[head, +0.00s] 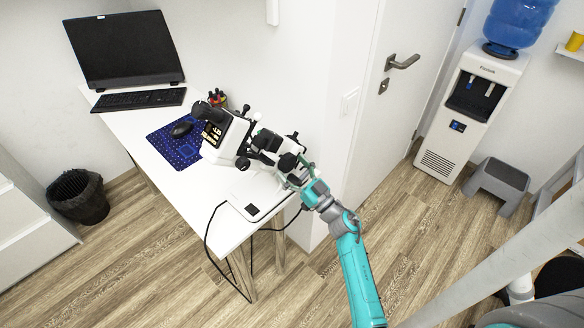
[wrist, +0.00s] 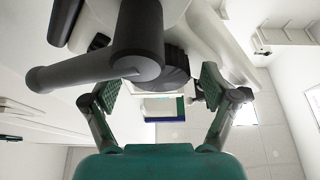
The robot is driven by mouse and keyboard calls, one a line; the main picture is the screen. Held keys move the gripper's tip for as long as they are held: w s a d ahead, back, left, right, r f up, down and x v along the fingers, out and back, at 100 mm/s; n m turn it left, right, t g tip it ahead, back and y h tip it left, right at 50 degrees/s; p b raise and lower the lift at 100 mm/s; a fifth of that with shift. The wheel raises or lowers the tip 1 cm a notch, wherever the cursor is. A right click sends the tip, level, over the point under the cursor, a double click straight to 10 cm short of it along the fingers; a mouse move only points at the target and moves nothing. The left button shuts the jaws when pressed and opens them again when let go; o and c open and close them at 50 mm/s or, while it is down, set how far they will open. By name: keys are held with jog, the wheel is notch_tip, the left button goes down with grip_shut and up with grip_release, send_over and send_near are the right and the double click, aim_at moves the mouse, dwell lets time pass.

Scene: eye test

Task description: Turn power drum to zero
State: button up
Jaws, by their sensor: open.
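A white instrument with black knobs and eyepiece-like parts (head: 222,136) stands on the white desk (head: 222,227) in the head view. My gripper (head: 298,174) reaches its right-hand end, above the desk's front right part. In the wrist view my gripper (wrist: 160,92) is open, with green-padded fingers spread apart. A dark ribbed knob (wrist: 172,68), perhaps the power drum, shows between and beyond the fingers. A dark grey cylinder with a bar handle (wrist: 137,42) covers part of it. I cannot tell whether a finger touches the knob. No scale marking is readable.
A monitor (head: 122,48), keyboard (head: 138,99), mouse (head: 181,130) on a blue mat (head: 163,147) and a pen cup (head: 217,99) stand further back on the desk. A white wall and door (head: 405,110) are close right of the instrument. A black cable (head: 207,235) hangs at the desk's front.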

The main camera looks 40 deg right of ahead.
jog(key=c, duration=1.2)
jog(key=shift+n, duration=0.4)
jog(key=n+y, duration=0.2)
jog(key=n, duration=0.1)
jog(key=shift+d+n, duration=0.15)
jog(key=shift+n, duration=0.25)
jog(key=n+y, duration=0.1)
jog(key=n, duration=0.2)
jog(key=n+g+y, duration=0.1)
jog(key=n+y, duration=0.1)
jog(key=n, duration=0.1)
jog(key=shift+d+r+g, duration=0.1)
jog(key=shift+r+g, duration=0.05)
jog(key=shift+g, duration=0.15)
jog(key=n+g+y, duration=0.1)
jog(key=n, duration=0.2)
jog(key=n+g, duration=0.1)
jog(key=n, duration=0.3)
jog(key=shift+r+g+y, duration=0.1)
jog(key=shift+g+y, duration=0.3)
jog(key=shift+n, duration=0.5)
